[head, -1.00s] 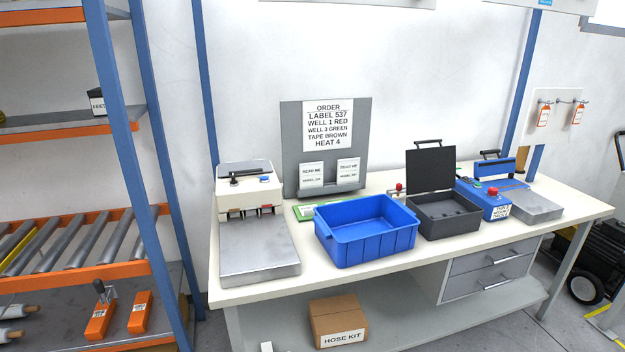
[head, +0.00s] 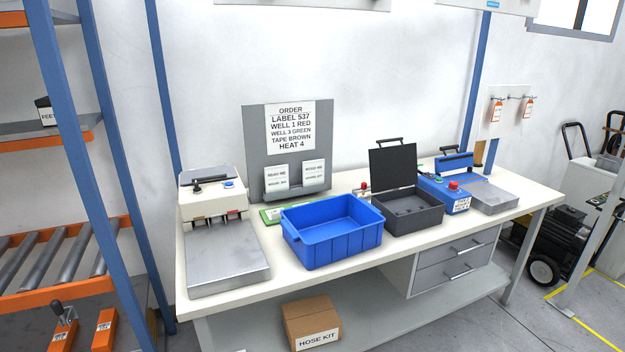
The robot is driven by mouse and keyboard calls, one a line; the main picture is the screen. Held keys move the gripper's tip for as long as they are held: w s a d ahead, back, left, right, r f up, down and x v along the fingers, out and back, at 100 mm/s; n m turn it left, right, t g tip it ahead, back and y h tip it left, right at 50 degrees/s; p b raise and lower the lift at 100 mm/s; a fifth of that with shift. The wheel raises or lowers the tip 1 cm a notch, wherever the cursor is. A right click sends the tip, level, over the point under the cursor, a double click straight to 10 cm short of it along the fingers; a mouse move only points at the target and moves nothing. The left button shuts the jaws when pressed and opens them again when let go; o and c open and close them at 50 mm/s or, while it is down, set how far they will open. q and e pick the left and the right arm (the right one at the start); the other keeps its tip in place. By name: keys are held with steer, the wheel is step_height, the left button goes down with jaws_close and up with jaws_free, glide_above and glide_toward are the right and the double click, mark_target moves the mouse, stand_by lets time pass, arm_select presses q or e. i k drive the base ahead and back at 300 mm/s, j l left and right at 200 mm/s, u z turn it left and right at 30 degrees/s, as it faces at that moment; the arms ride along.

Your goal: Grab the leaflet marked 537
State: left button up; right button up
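Two white leaflets stand side by side in the holder of a grey board (head: 254,135) at the back of the workbench. They are the left leaflet (head: 276,177) and the right leaflet (head: 314,173). Their small print is too blurred to tell which is marked 537. An order sheet (head: 290,128) above them reads label 537, well 1 red, well 3 green, tape brown, heat 4. Neither of my grippers is in view.
A blue bin (head: 333,239) stands in front of the leaflets on the workbench (head: 300,285). A white machine with a metal plate (head: 226,264) is at the left, an open dark case (head: 413,214) and a blue machine (head: 446,195) at the right. A shelf rack (head: 90,150) stands left.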

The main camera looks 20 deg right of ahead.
mark_target(314, 171)
steer(key=z, duration=1.25)
steer(key=i+j, duration=0.15)
steer(key=i, duration=0.3)
steer(key=i+j, duration=0.2)
steer(key=i, duration=0.25)
